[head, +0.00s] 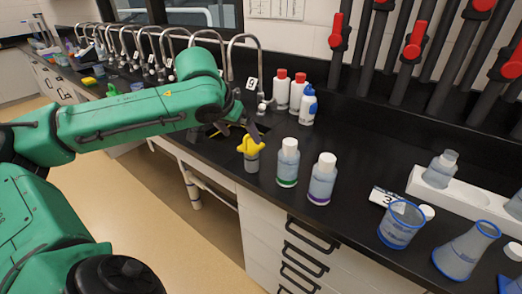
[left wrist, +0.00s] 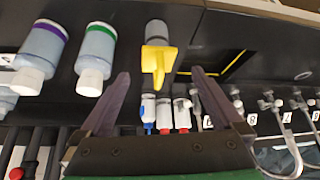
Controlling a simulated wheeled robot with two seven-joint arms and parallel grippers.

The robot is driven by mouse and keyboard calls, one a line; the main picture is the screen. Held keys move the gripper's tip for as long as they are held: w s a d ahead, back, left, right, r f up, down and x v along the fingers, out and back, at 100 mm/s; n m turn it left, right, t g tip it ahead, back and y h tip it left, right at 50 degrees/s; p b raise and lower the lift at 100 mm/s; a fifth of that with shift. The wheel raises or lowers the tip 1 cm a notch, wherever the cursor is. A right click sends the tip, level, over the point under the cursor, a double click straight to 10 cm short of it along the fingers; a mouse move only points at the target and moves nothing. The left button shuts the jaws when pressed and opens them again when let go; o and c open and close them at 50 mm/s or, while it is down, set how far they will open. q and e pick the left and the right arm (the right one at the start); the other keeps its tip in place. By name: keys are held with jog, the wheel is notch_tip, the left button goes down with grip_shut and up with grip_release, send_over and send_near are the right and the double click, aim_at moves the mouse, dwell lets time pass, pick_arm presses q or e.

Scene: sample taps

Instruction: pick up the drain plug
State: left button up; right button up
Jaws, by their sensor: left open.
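The drain plug (head: 251,147) looks like a yellow lobed grip on a short grey cylinder. It stands upright on the black counter, near the front edge, left of two capped bottles. It also shows in the left wrist view (left wrist: 157,62), upper middle, between the fingers in the picture. My left gripper (left wrist: 160,76) is open and empty, one finger to each side of the plug in that view. In the head view my left gripper (head: 247,118) is just behind and above the plug, partly hidden by its own arm. No contact shows. My right gripper is not in view.
A green-banded bottle (head: 288,163) and a purple-banded bottle (head: 322,180) stand right of the plug. Red-capped bottles (head: 297,91) and a blue-and-white bottle (head: 308,106) stand behind. A tap (head: 240,62) and a sink opening (head: 213,131) lie behind-left. A beaker (head: 401,225) stands farther right.

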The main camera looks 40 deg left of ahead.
aim_at(245, 146)
pick_arm(q)
jog(key=f, duration=0.2)
jog(key=f+p, duration=0.1)
jog(key=f, duration=0.1)
jog(key=shift+w+d+f, duration=0.1)
jog(key=shift+w, duration=0.25)
jog(key=x, duration=0.3)
jog(key=shift+w, duration=0.35)
jog(key=p+x, duration=0.1)
jog(key=x, duration=0.2)
jog(key=shift+w+f, duration=0.15)
jog(key=shift+f, duration=0.2)
jog(key=shift+w+a+f, duration=0.1)
jog(key=shift+a+f, duration=0.1)
jog(key=shift+f, duration=0.1)
jog(key=shift+w+a, duration=0.1)
grip_shut()
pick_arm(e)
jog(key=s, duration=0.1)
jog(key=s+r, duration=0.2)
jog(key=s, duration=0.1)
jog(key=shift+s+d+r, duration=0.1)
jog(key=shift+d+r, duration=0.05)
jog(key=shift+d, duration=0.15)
pick_arm(q)
jog(key=shift+r, duration=0.15)
